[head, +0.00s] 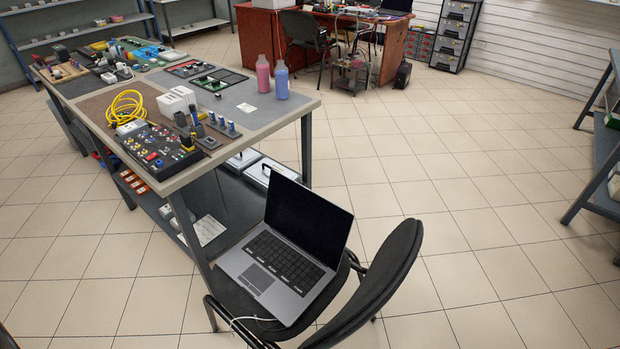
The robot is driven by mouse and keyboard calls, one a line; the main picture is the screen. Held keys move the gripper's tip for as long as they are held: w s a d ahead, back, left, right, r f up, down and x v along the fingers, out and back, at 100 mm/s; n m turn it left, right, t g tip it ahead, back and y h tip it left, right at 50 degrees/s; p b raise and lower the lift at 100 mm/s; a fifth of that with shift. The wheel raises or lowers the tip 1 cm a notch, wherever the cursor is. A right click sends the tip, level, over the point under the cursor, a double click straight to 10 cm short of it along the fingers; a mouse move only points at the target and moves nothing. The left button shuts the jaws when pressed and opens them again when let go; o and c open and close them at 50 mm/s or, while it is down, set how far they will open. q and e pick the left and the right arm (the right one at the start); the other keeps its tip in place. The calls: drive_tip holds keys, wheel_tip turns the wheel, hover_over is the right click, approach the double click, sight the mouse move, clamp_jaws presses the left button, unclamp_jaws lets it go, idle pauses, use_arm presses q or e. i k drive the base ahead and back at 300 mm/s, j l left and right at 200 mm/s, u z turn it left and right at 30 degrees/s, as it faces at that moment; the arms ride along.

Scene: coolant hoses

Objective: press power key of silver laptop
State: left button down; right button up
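The silver laptop (260,281) lies open on the seat of a black chair (382,285), with its dark screen (308,222) raised and facing the front left. Its black keyboard is in plain view, and the touchpad is at the near left. The power key is too small to pick out among the keys. A white cable (252,319) runs from the laptop's near edge over the chair seat. Neither of my grippers shows in the head view.
A workbench (298,108) stands left of the chair, bearing a control panel (158,148), a yellow cable (126,107) and two bottles. The chair's backrest rises right of the laptop. The tiled floor on the right is clear up to a shelf (605,150).

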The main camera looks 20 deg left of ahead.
sight(294, 287)
drive_tip(key=u, duration=0.9)
